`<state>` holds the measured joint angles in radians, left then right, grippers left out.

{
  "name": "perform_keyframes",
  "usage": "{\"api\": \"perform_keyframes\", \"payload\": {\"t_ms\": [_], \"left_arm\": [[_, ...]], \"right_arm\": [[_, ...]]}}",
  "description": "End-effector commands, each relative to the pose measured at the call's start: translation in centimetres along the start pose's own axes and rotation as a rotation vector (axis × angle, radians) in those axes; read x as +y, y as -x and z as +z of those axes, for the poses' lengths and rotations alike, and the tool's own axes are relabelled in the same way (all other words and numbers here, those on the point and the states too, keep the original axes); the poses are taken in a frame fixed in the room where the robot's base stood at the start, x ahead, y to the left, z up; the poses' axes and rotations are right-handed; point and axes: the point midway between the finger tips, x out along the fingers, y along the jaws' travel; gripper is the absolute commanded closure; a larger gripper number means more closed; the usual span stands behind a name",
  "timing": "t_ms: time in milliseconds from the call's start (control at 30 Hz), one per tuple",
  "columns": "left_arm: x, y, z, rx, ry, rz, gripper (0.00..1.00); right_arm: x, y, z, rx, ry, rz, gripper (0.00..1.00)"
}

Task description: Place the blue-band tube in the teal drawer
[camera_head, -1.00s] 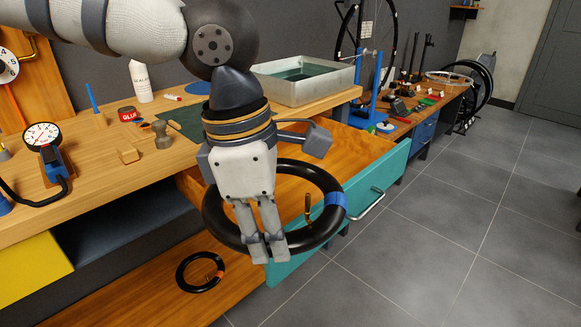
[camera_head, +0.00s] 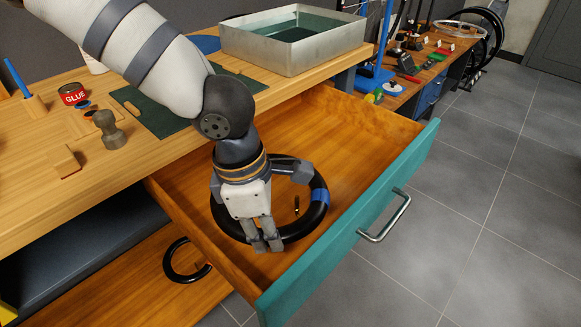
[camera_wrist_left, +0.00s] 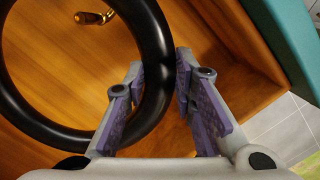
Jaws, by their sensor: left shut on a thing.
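The blue-band tube (camera_head: 318,211) is a black ring with a blue band on its right side and a brass valve inside the ring. It lies within the outline of the open teal drawer (camera_head: 335,262). I cannot tell whether it touches the wooden drawer floor. My left gripper (camera_head: 264,248) reaches down into the drawer, shut on the near side of the tube. In the left wrist view the tube (camera_wrist_left: 153,38) passes between the fingers (camera_wrist_left: 160,100), with the drawer's wooden floor beneath it. The gripper hides part of the ring. My right gripper is out of view.
Another black tube (camera_head: 169,266) with an orange band lies on the lower shelf. The bench above holds a metal basin (camera_head: 330,45), a green mat (camera_head: 150,118), a glue tin (camera_head: 73,94) and a metal knob-shaped piece (camera_head: 109,130). The drawer's right part is empty.

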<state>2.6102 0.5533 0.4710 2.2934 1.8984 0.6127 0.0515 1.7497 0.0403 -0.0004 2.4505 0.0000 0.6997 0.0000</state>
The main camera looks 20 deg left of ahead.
Motion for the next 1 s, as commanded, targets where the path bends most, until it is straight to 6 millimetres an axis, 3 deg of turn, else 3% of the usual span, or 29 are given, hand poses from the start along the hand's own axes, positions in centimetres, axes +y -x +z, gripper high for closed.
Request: {"api": "perform_keyframes", "payload": {"t_ms": [300,433,633,800,1000], "left_arm": [[10.5,-1.4,2.6,0.004,0.009,-0.011,1.00],[13.7,-1.3,3.5,0.003,0.005,-0.009,1.00],[16.0,-1.1,4.2,0.001,0.004,-0.005,1.00],[15.9,-4.0,3.7,0.002,0.001,-0.004,1.00],[16.0,-4.2,3.7,-0.001,0.002,-0.001,1.00]], "right_arm": [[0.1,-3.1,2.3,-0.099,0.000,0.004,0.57],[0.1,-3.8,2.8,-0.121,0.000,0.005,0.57],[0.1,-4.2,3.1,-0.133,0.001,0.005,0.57],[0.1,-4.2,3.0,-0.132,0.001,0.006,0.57],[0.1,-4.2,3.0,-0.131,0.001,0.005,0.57]]}}
